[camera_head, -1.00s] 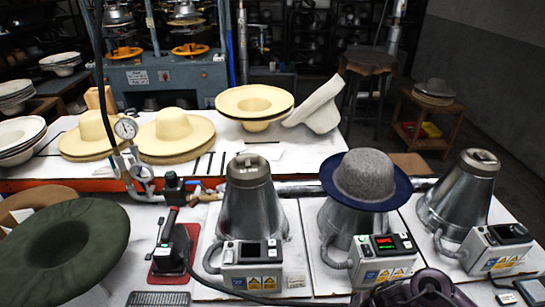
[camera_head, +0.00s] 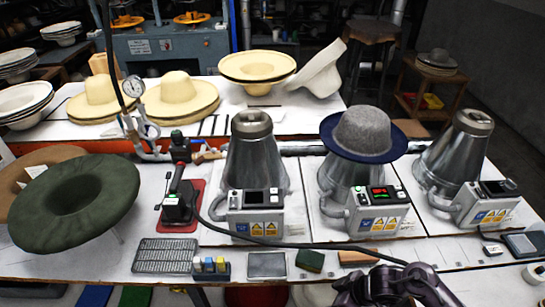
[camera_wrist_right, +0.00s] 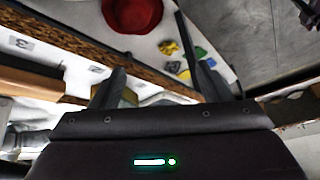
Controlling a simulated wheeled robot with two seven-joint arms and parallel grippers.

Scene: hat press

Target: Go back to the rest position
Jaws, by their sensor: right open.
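My right gripper (camera_wrist_right: 160,78) is open and empty in the right wrist view, its two dark fingers apart. Beyond it are a red round thing and small coloured pieces, not in its grasp. In the head view a dark part of my right arm (camera_head: 395,288) shows at the bottom edge, below the table front; its fingers cannot be made out there. My left gripper is in neither view. A grey felt hat with a dark blue brim (camera_head: 364,134) sits on the middle metal cone press (camera_head: 335,182), whose display is lit red and green.
Two other cone presses (camera_head: 253,160) (camera_head: 455,155) stand bare on either side. A dark green hat (camera_head: 75,202) lies at the left. A red-based device (camera_head: 180,205), a metal grid (camera_head: 165,256) and small items line the front. Straw hats (camera_head: 176,98) lie on the back table.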

